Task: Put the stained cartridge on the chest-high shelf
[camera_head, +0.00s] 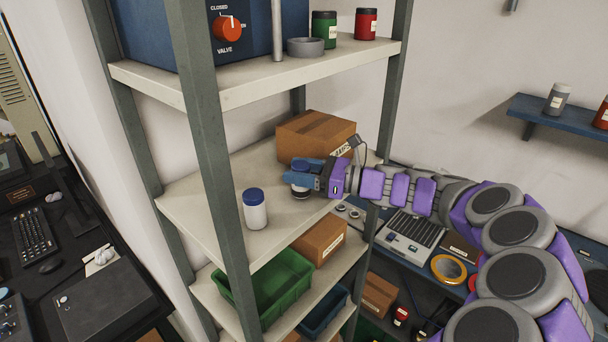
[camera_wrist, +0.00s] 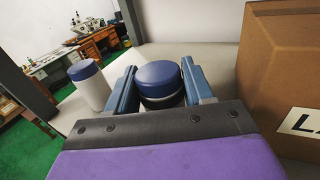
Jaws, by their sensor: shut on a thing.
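My gripper (camera_head: 303,181) is over the middle shelf board (camera_head: 190,203) of the rack. It is shut on a blue-capped cartridge (camera_head: 300,194), with a finger on each side in the wrist view. There the held cartridge (camera_wrist: 160,74) shows a blue lid, a pale band and a dark lower part, which may be the stain. It looks upright, at or just above the board; I cannot tell whether it touches. A clean white cartridge with a blue cap (camera_head: 255,211) stands on the same board to the left, apart from my gripper.
A cardboard box (camera_head: 315,134) stands close behind the gripper on the same board. Rack posts (camera_head: 212,120) frame the board. The upper board (camera_head: 255,88) holds a blue valve unit and jars. A green bin (camera_head: 265,285) sits below. Bare board shows around the white cartridge.

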